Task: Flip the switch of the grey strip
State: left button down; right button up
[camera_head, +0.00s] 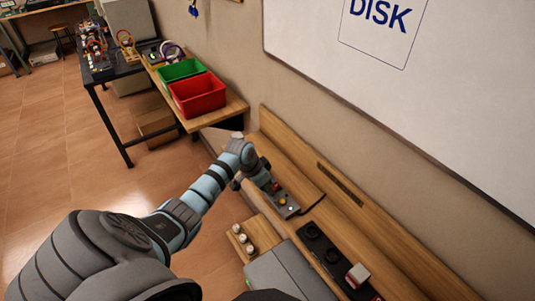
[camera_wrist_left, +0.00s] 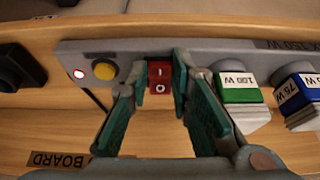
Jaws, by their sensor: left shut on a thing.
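The grey strip (camera_wrist_left: 130,52) lies on a wooden board in the left wrist view. It also shows in the head view (camera_head: 288,209), partly covered by my left arm. Its red switch (camera_wrist_left: 160,76), marked I and O, sits between the fingertips of my left gripper (camera_wrist_left: 160,80). The fingers are shut on the switch's sides. A yellow button (camera_wrist_left: 105,69) and a small lit red light (camera_wrist_left: 78,73) are left of the switch on the strip. In the head view my left gripper (camera_head: 262,180) reaches down to the strip's far end. My right gripper is not in view.
A green-and-white "100 W" block (camera_wrist_left: 239,88) and a blue-and-white "75 W" block (camera_wrist_left: 297,92) sit right of the gripper. A black strip (camera_head: 325,250) lies nearer in the head view. Green (camera_head: 181,71) and red (camera_head: 198,95) bins stand beyond the arm.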

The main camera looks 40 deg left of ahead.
pick_arm(q)
jog(key=shift+w+d+r+g+p, duration=0.15)
jog(key=shift+w+r+g+p, duration=0.25)
jog(key=shift+g, duration=0.3)
jog(key=shift+w+f+g+y+b, duration=0.25)
jog(key=shift+g+y+b, duration=0.2)
jog(key=shift+g, duration=0.45)
jog(key=shift+s+r, duration=0.15)
jog(key=shift+r, duration=0.1)
jog(key=c, duration=1.4)
grip_release()
jog(key=shift+c, duration=0.2)
notch_tip(320, 180, up, 12)
jog(key=shift+s, duration=0.3)
